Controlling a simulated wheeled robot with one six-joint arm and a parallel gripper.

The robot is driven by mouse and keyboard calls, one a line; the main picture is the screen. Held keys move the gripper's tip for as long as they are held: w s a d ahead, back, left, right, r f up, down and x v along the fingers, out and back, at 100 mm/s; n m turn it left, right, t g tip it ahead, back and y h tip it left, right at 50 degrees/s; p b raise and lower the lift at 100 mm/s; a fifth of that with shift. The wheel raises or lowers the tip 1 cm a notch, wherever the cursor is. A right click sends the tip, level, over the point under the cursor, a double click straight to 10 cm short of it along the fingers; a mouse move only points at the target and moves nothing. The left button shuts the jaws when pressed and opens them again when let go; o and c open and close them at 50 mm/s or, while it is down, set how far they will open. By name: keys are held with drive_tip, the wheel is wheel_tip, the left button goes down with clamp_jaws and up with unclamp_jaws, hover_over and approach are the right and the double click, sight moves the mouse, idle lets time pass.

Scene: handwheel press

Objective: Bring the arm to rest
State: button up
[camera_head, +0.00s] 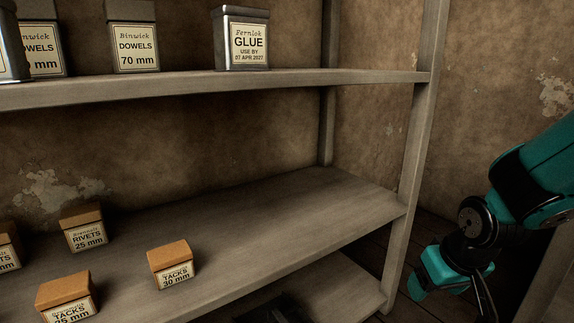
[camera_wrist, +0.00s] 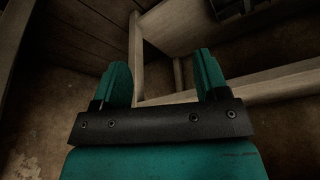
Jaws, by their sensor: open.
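My gripper shows in the wrist view (camera_wrist: 163,82) with its two teal fingers apart and nothing between them. Beyond the fingers are wooden shelf beams and the plank floor. In the head view my teal and black arm hangs at the right, beside the shelf unit's right post. Its lower end points down there, and the fingertips cannot be made out clearly. The gripper is apart from the boxes on the shelves.
A wooden shelf unit (camera_head: 412,160) fills the left and middle. Its upper shelf bears a glue tin (camera_head: 241,40) and dowel tins (camera_head: 133,37). The middle shelf bears a tacks box (camera_head: 171,263), a rivets box (camera_head: 85,228) and others. Its right part is bare.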

drive_tip(key=s+d+r+m+g, duration=0.1)
drive_tip(key=s+d+r, duration=0.2)
drive_tip(key=s, duration=0.3)
drive_tip(key=s+a+r+n+g+y+p, duration=0.1)
drive_tip(key=s+a+r+n+p, duration=0.1)
drive_tip(key=s+a+r+p, duration=0.4)
drive_tip(key=s+a+r+n+g+y+p, duration=0.1)
drive_tip(key=s+a+r+n+p, duration=0.2)
drive_tip(key=r, duration=0.6)
drive_tip(key=s+a+r+n+g+y+p, duration=0.1)
drive_tip(key=s+a+r+n+y+p, duration=0.15)
drive_tip(key=a+r+p, duration=0.35)
wheel_tip(320, 180, up, 37)
drive_tip(key=d+p, duration=0.1)
drive_tip(key=p, duration=3.4)
drive_tip(key=shift+f+m+h, duration=0.15)
drive_tip(key=shift+m+h, duration=0.3)
